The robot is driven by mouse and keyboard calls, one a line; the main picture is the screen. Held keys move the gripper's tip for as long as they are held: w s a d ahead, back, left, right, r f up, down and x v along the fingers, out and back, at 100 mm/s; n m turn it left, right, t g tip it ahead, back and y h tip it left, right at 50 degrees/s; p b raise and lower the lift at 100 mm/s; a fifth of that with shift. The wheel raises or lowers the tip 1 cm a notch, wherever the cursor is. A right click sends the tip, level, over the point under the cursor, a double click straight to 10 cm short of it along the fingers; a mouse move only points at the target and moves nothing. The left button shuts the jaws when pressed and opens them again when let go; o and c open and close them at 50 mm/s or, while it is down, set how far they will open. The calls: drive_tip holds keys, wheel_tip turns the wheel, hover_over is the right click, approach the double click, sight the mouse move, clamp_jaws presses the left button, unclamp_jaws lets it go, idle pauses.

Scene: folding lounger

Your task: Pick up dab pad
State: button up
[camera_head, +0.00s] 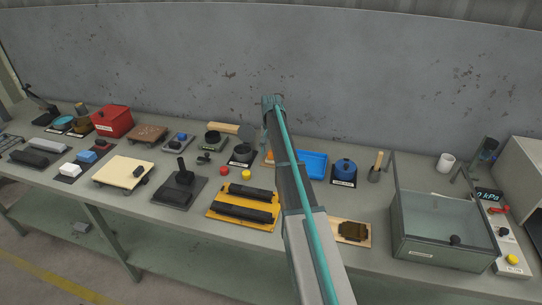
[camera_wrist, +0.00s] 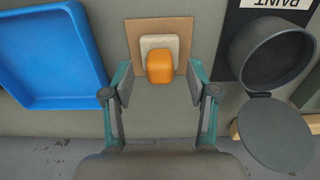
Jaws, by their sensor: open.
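The likely dab pad (camera_wrist: 160,66) is an orange block handle on a pale grey square pad. It sits on a brown square board (camera_wrist: 136,32) in the wrist view. My gripper (camera_wrist: 160,82) is open, with one finger on each side of the board's near part and the orange handle between them. I see no contact with the handle, and the height gap is hard to judge. In the head view my arm hides the gripper and most of the pad; only a sliver of orange shows beside the arm.
A blue tray (camera_wrist: 52,55) lies left of the pad in the wrist view. A dark pot (camera_wrist: 272,50) with a round lid (camera_wrist: 274,132) and a PAINT label stands to the right.

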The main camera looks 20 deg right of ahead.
drive_tip(key=shift+f, duration=0.75)
clamp_jaws()
drive_tip(key=shift+r, duration=0.15)
drive_tip(key=shift+r, duration=0.5)
wheel_tip(320, 180, up, 2)
drive_tip(key=shift+b, duration=0.5)
drive_tip(key=s+a+r+b, duration=0.3)
drive_tip(key=s+r, duration=0.6)
drive_tip(key=s, duration=0.4)
drive_tip(key=shift+s+r+b, duration=0.35)
drive_tip(key=shift+r+b, duration=0.05)
drive_tip(key=shift+b, duration=0.35)
